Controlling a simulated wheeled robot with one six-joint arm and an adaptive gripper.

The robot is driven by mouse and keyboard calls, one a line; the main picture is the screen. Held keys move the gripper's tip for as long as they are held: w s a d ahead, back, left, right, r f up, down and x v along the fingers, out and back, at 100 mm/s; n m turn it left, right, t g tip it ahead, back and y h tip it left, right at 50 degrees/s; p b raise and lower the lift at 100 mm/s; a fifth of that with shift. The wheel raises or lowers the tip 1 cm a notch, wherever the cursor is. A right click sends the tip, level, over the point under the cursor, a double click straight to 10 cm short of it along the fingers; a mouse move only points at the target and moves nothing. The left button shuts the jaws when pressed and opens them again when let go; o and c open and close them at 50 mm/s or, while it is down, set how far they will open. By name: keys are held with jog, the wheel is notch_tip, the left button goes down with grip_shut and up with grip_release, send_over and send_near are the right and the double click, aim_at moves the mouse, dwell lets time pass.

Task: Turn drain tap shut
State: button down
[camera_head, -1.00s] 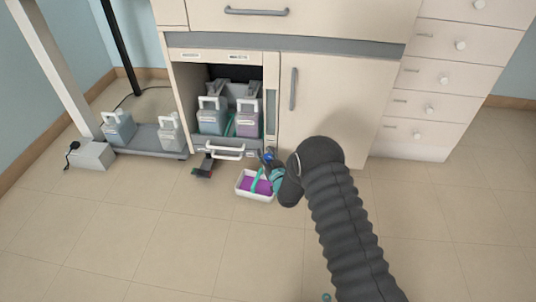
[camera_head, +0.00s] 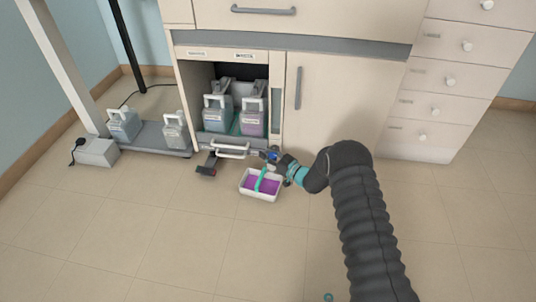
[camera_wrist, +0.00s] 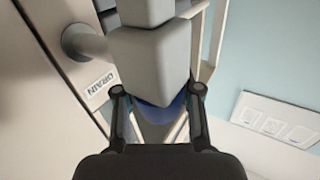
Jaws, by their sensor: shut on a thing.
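The drain tap shows in the wrist view as a pale grey body (camera_wrist: 150,55) with a blue part (camera_wrist: 160,108) below it. A "DRAIN" label (camera_wrist: 101,88) is on the panel beside it. My gripper (camera_wrist: 158,100) has one finger on each side of the blue part and is shut on it. In the head view my gripper (camera_head: 276,160) is at the low front of the cabinet, by a small blue spot (camera_head: 269,154). The tap's exact angle is too small to tell there. A white tray (camera_head: 245,190) with purple liquid and a teal strip lies below.
A white handle (camera_head: 231,152) sticks out low in front, with a dark pedal-like piece (camera_head: 207,167) nearby. Floor (camera_head: 190,235) in front is clear.

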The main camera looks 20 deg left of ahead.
jog(key=shift+d+f, duration=0.1)
jog(key=shift+d, duration=0.05)
jog(key=c, duration=1)
grip_release()
jog(key=shift+w+d, duration=0.1)
jog(key=v, duration=1.1)
jog(key=shift+s+d, duration=0.25)
jog(key=shift+d, duration=0.1)
